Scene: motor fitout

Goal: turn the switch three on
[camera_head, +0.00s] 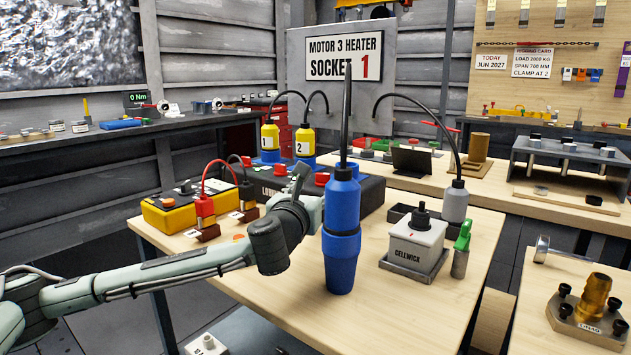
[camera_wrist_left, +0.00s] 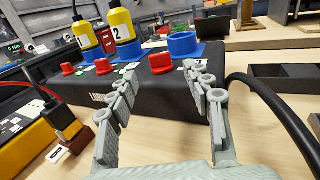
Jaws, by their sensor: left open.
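The black box (camera_head: 372,192) carries a row of red switch knobs and blue round sockets. In the left wrist view, the rightmost red knob (camera_wrist_left: 161,63) sits in front of an empty blue socket (camera_wrist_left: 185,45); I take it as switch three, as its label is not readable. It also shows in the head view as a red knob (camera_head: 322,179). My left gripper (camera_wrist_left: 165,85) is open and empty, its fingers spread either side of this knob in the wrist picture, apparently short of it. In the head view the left gripper (camera_head: 300,180) is seen from behind. My right gripper is not seen.
Yellow plugs one (camera_head: 270,138) and two (camera_head: 305,142) stand in sockets behind the other red knobs. A tall blue connector (camera_head: 342,232) stands right of my gripper. A yellow box (camera_head: 168,212) with a red lead is left. A Cellwick block (camera_head: 415,240) stands right.

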